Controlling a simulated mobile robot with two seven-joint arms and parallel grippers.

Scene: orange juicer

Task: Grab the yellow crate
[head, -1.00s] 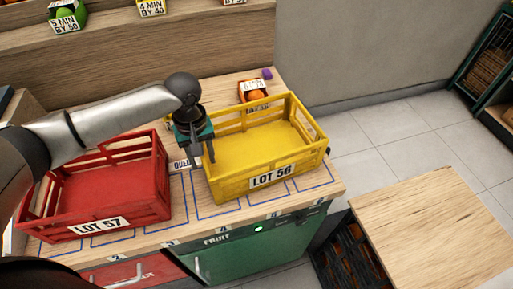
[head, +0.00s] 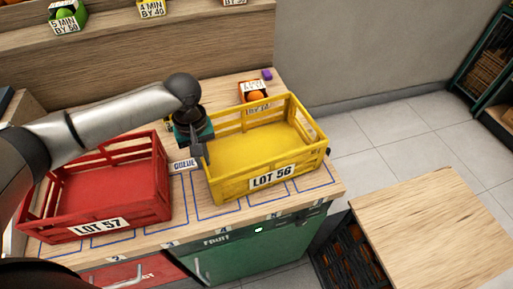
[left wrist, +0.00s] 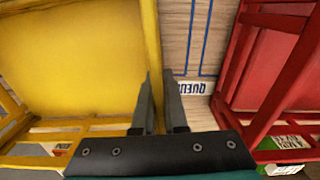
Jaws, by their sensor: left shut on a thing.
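The yellow crate (head: 262,153), labelled LOT 56, stands upright and empty on the wooden counter in the head view. In the left wrist view the yellow crate (left wrist: 75,60) fills the left side. My left gripper (head: 203,158) is at the crate's left end wall. In the left wrist view the fingers of my left gripper (left wrist: 160,95) are close together, with the crate's yellow rim between them. The gripper is shut on that rim. My right gripper does not show.
A red crate (head: 109,188), labelled LOT 57, stands left of the yellow crate. A small orange box (head: 254,91) is behind it. A wooden-topped table (head: 435,225) stands at the right, with bare floor (head: 385,130) behind it.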

